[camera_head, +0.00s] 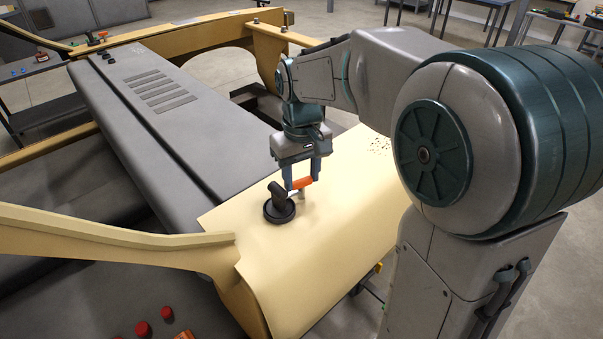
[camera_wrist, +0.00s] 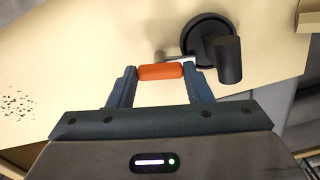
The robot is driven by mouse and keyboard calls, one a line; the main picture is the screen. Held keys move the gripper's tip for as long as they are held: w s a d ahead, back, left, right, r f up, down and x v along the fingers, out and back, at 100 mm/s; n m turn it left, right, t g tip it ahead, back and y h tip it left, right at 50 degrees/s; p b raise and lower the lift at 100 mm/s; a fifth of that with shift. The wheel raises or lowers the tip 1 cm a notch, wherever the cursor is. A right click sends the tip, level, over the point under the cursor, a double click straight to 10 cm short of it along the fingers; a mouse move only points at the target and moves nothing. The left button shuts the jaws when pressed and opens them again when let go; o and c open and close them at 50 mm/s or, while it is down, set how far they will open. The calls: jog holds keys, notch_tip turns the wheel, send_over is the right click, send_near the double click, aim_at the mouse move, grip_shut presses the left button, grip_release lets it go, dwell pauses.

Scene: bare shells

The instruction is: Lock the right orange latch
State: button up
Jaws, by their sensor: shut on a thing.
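The orange latch (camera_head: 301,183) is a short orange handle above the cream panel, beside a black round fitting with an upright stub (camera_head: 279,205). In the wrist view the orange handle (camera_wrist: 160,71) lies crosswise between my two fingertips, with a small metal piece behind it leading to the black fitting (camera_wrist: 212,45). My gripper (camera_head: 303,180) points down at the panel, and its fingers (camera_wrist: 160,75) are shut on the orange handle, one at each end. The underside of the latch is hidden.
The cream panel (camera_head: 335,200) is mostly bare around the latch, with dark specks at its far right. A long grey housing (camera_head: 165,120) and a cream frame arm (camera_head: 110,238) lie to the left. Red knobs (camera_head: 142,328) show at the bottom.

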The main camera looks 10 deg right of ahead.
aim_at(302, 180)
jog(key=shift+r+n, duration=0.1)
jog(key=shift+n, duration=1.5)
jog(key=o, duration=1)
notch_tip(302, 180, up, 14)
jog(key=shift+f, duration=0.1)
jog(key=s+d+f+m+t, duration=0.1)
jog(key=s+d+f+m, duration=0.1)
jog(key=s+f, duration=0.3)
jog(key=s+d+f+m+t, duration=0.1)
jog(key=s+d+f+m, duration=0.1)
jog(key=s+f, duration=0.3)
jog(key=s+d+f+m+t, duration=0.1)
jog(key=s+d+f+m, duration=0.1)
jog(key=s+f, duration=0.3)
jog(key=shift+s+d+f+m, duration=0.2)
jog(key=shift+s+d+m, duration=0.2)
jog(key=shift+s+m, duration=0.15)
